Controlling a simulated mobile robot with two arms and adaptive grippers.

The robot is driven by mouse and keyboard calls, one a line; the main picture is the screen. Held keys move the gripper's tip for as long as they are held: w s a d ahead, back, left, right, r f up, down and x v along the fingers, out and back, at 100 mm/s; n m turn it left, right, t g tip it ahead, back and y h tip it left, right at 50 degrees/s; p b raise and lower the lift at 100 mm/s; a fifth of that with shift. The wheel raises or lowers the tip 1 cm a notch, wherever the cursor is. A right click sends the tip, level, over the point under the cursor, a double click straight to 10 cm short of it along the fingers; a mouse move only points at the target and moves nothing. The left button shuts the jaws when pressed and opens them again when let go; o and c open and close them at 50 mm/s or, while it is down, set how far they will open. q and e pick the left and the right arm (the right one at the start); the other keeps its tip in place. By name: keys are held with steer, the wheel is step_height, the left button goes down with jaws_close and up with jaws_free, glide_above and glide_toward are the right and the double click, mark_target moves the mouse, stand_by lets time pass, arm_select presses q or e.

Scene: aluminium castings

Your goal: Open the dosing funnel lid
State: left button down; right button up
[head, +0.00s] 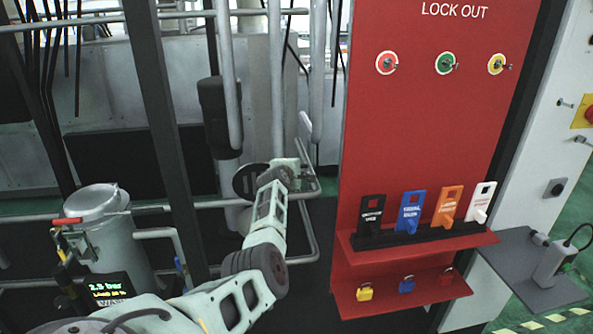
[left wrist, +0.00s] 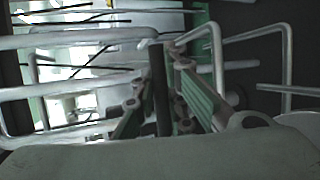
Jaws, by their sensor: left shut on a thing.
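A grey cylindrical vessel (head: 108,243), which looks like the dosing funnel, stands at the lower left of the head view. Its round lid (head: 92,199) lies flat on top and looks closed, with a red handle (head: 67,221) at its left side. My left gripper (head: 308,176) is well to the right of the vessel, partly hidden by its own wrist and close to grey pipes. In the left wrist view the green fingers (left wrist: 162,98) stand on either side of a dark upright bar (left wrist: 160,88) and are shut on it.
A red lock-out panel (head: 420,125) with tags on a shelf (head: 420,243) stands right of my arm. A dark post (head: 165,130) rises between vessel and arm. Grey pipes (head: 277,80) run behind the gripper. A grey side shelf (head: 525,268) is at the right.

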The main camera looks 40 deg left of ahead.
arm_select(q)
steer(key=shift+r, duration=0.2)
steer(key=c, duration=1.8)
jaws_free()
arm_select(e)
steer(key=shift+a, duration=0.3)
arm_select(q)
steer(key=shift+o, duration=0.2)
steer(key=shift+f, duration=0.1)
steer(key=shift+s, duration=0.1)
steer(key=v, duration=1.2)
arm_select(e)
steer(key=shift+d, duration=0.15)
